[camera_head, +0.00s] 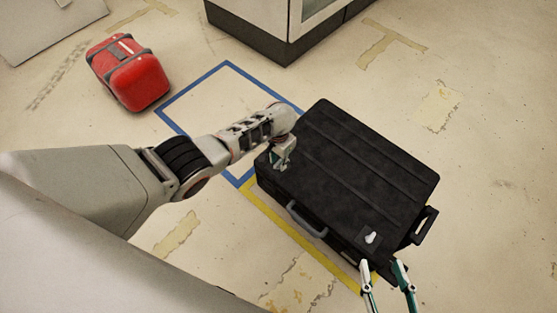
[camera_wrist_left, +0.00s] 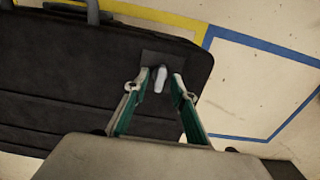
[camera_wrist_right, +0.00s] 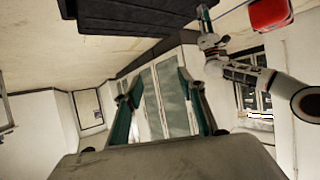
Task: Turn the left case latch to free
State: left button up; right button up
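The black case (camera_head: 345,170) lies flat on the floor. In the left wrist view, the left latch (camera_wrist_left: 160,78) is a small pale lever on a dark square plate near the case's corner. My left gripper (camera_wrist_left: 160,76) is open, with one fingertip on each side of this latch and small gaps seemingly left; contact is hard to tell. In the head view, my left gripper (camera_head: 280,157) is over the case's left end, and it and the arm hide the latch. My right gripper (camera_head: 387,266) is open and empty near the case's front right corner; it also shows open in the right wrist view (camera_wrist_right: 150,85).
A second pale latch (camera_head: 371,238) sits at the case's right end. A grey handle (camera_head: 306,219) is on the front side and another handle (camera_head: 424,226) on the right. A red case (camera_head: 131,72) stands apart at upper left. A cabinet (camera_head: 290,30) is behind. The floor at right is clear.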

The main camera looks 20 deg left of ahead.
pick_arm(q)
grip_shut()
jog(key=shift+m, duration=0.4)
jog(key=m, duration=0.2)
jog(key=shift+s+m, duration=0.1)
jog(key=shift+m, duration=0.3)
jog(key=m, duration=0.4)
jog(key=shift+f+m, duration=0.1)
jog(key=shift+m, duration=0.2)
jog(key=m, duration=0.9)
jog(key=shift+m, duration=0.5)
